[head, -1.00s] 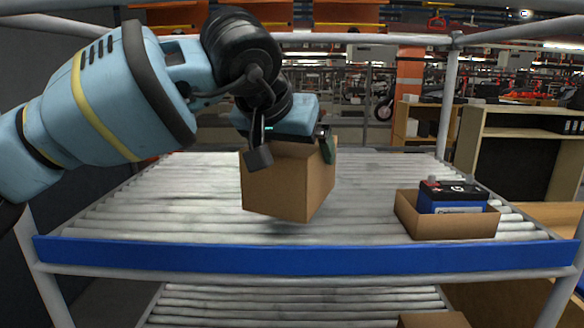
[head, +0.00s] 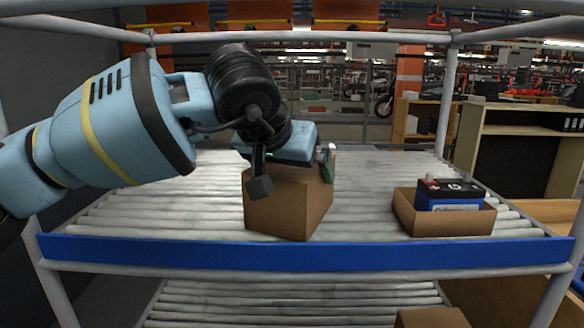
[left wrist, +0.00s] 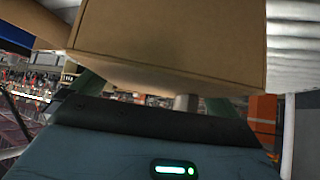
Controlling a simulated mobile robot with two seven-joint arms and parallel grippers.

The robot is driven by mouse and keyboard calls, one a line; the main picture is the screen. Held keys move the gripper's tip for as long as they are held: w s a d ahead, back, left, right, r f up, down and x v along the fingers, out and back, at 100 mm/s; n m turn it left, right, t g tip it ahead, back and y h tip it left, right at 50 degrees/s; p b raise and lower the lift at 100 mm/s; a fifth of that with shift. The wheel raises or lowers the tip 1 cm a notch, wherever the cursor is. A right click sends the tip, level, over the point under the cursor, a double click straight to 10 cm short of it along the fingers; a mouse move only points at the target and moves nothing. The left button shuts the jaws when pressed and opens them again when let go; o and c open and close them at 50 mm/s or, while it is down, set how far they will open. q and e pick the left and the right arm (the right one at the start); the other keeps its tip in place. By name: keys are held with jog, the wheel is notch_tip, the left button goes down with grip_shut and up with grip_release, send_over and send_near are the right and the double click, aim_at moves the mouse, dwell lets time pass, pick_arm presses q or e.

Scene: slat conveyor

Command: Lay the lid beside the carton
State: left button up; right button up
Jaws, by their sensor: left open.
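The lid (head: 285,208) is a deep brown cardboard box shape, standing on the roller shelf left of the carton, close to the front blue rail. The carton (head: 446,224) is a low open brown tray at the right holding a dark blue and black battery (head: 450,196). A clear gap separates the two. My left gripper (head: 292,172) is open at the top of the lid, its fingers still close around it; whether they touch it I cannot tell. The lid also fills the upper part of the left wrist view (left wrist: 170,45). My right gripper is not in view.
The roller shelf (head: 120,215) has a blue front rail (head: 300,257) and grey posts at its corners. Rollers left of the lid and between lid and carton are bare. A lower roller shelf holds part of another brown box (head: 432,318).

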pick_arm(q)
jog(key=v, duration=1.2)
dwell(0.3)
dwell(0.8)
